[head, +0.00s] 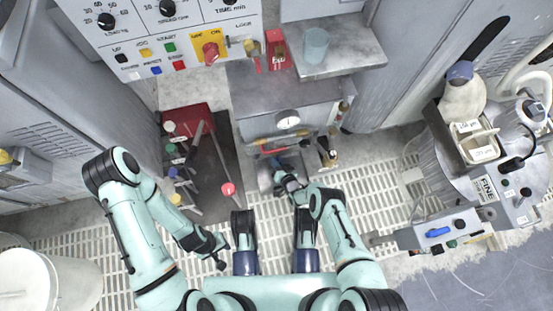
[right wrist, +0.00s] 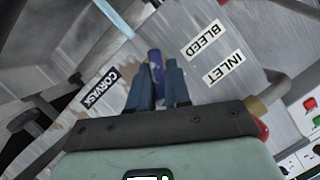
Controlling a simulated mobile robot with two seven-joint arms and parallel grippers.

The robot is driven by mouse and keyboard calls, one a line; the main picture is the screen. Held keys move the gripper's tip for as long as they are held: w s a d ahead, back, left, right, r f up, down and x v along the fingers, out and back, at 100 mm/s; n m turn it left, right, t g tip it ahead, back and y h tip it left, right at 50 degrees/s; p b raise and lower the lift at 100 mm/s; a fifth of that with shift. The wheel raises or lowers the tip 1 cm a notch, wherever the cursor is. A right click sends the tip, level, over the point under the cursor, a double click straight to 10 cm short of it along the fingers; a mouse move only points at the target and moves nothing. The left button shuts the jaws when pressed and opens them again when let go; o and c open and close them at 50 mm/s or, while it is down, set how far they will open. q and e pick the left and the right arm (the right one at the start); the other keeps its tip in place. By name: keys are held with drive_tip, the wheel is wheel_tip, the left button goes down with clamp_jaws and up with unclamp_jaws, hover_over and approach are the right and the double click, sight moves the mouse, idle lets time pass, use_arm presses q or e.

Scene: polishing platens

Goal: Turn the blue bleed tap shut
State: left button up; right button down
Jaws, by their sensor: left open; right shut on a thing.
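In the right wrist view the blue bleed tap (right wrist: 156,62) stands out from a grey panel near the BLEED label (right wrist: 202,41). My right gripper (right wrist: 160,82) is shut on the blue tap, with a dark blue finger on either side of its handle. In the head view my right gripper (head: 284,178) is low in front of the grey cabinet, and the tap is hard to make out there. My left gripper (head: 220,254) is open and empty above the floor grating, away from the tap.
The INLET label (right wrist: 222,68) is beside BLEED, with brass and red parts near it. A round gauge (head: 288,119) sits on the cabinet above. Levers with coloured knobs, one red (head: 228,188), stand to the left. A grey machine (head: 460,180) stands at right.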

drive_tip(key=shift+w, duration=0.1)
idle(0.3)
drive_tip(key=c, duration=1.2)
unclamp_jaws()
drive_tip(key=shift+o, duration=0.2)
